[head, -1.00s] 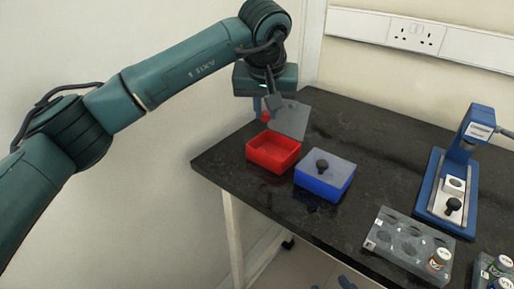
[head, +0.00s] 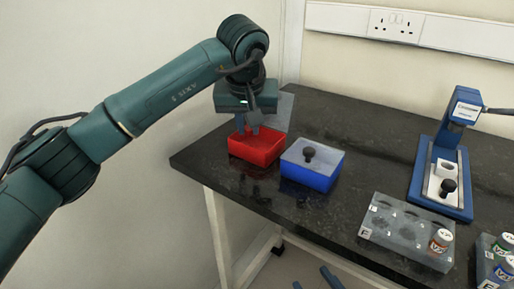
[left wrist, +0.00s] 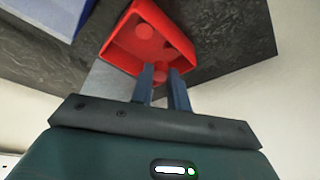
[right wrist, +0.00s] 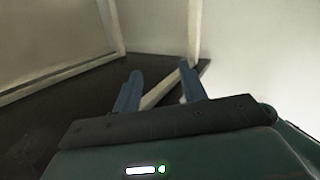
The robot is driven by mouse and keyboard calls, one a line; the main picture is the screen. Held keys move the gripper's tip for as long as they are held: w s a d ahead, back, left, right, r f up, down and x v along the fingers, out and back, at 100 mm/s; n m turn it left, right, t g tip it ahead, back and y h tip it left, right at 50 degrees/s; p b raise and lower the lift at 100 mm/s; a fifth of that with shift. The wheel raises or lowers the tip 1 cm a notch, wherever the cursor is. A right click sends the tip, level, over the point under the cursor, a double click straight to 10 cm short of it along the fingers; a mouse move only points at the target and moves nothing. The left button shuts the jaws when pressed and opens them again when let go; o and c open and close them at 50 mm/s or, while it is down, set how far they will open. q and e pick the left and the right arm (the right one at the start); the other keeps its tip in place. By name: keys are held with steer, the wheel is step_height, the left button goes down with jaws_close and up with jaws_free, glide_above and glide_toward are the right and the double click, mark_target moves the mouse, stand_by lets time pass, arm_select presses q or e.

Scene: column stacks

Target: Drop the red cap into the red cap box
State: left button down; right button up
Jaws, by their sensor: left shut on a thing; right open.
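The red cap box (head: 262,154) stands open near the table's left edge, its grey lid (head: 281,112) raised at the back. My left gripper (head: 247,131) is over the box opening. In the left wrist view, the left gripper (left wrist: 163,72) is shut on the red cap (left wrist: 160,76), which shows between its fingertips against the open box (left wrist: 112,48). Round red shapes, seemingly caps, lie inside the box. The exact height of the held cap above the box floor is hard to tell. My right gripper (right wrist: 157,82) is open and empty, low in front of the table.
A blue box (head: 309,177) with a closed grey lid and black knob stands just right of the red one. A grey rack (head: 400,238) with a vial, a blue press (head: 440,180) and another rack with vials (head: 490,262) are further right.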

arm_select(q)
steer(key=c, duration=1.3)
jaws_free()
steer(key=shift+r, duration=0.1)
steer(key=p+v, duration=0.2)
steer(key=v, duration=1.1)
steer(key=shift+p, duration=0.4)
arm_select(e)
steer(key=shift+s+d+m+g+h, duration=0.3)
steer(key=shift+s+m+g+h, duration=0.15)
steer(key=shift+g, duration=0.55)
steer(key=shift+f, duration=0.1)
